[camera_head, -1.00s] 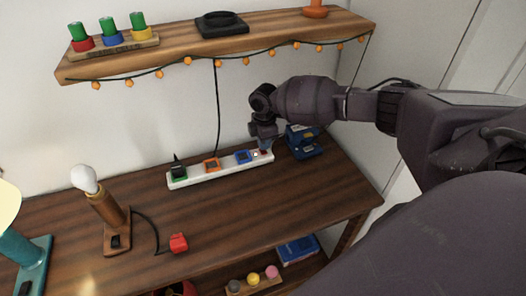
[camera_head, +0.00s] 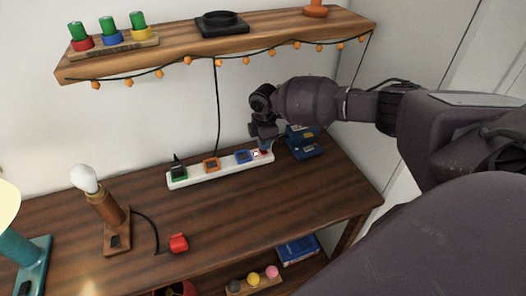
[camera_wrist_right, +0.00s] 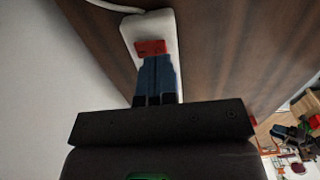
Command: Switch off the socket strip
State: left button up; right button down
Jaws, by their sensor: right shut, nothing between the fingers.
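The white socket strip (camera_head: 203,175) lies on the wooden table near the wall, with a green, an orange and a blue socket along it. Its red switch (camera_head: 263,153) is at the right end. My right gripper (camera_head: 264,147) points down at that end, shut and empty. In the right wrist view the blue fingertips (camera_wrist_right: 154,62) are together at the near edge of the red switch (camera_wrist_right: 151,47), on the white strip (camera_wrist_right: 133,31). They look touching or very close; I cannot tell which. Whether the switch is pressed is not clear. My left gripper is out of view.
A blue device (camera_head: 304,142) stands just right of the strip's end. A bulb lamp (camera_head: 105,208) with a red plug (camera_head: 179,243) is at the left front. A shelf (camera_head: 180,50) with hanging lights is above. The table's front middle is clear.

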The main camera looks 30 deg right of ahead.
aim_at(264, 152)
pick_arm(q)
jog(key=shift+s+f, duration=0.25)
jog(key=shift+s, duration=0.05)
pick_arm(e)
jog(key=shift+f, duration=0.3)
pick_arm(q)
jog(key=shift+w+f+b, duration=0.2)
jog(key=shift+b, duration=0.15)
pick_arm(e)
jog(key=shift+f, duration=0.55)
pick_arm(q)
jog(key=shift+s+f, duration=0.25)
pick_arm(e)
jog(key=shift+f, duration=0.3)
jog(key=shift+r, duration=0.1)
jog(key=shift+r+p, duration=0.55)
jog(key=shift+r, duration=0.45)
jog(key=shift+r+p, duration=0.95)
jog(key=shift+r, duration=0.4)
jog(key=shift+r+p, duration=0.85)
jog(key=shift+r, duration=0.3)
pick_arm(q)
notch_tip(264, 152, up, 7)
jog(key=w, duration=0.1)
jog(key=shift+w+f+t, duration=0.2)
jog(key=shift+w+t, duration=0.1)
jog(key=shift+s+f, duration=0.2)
pick_arm(e)
jog(key=shift+f, duration=0.1)
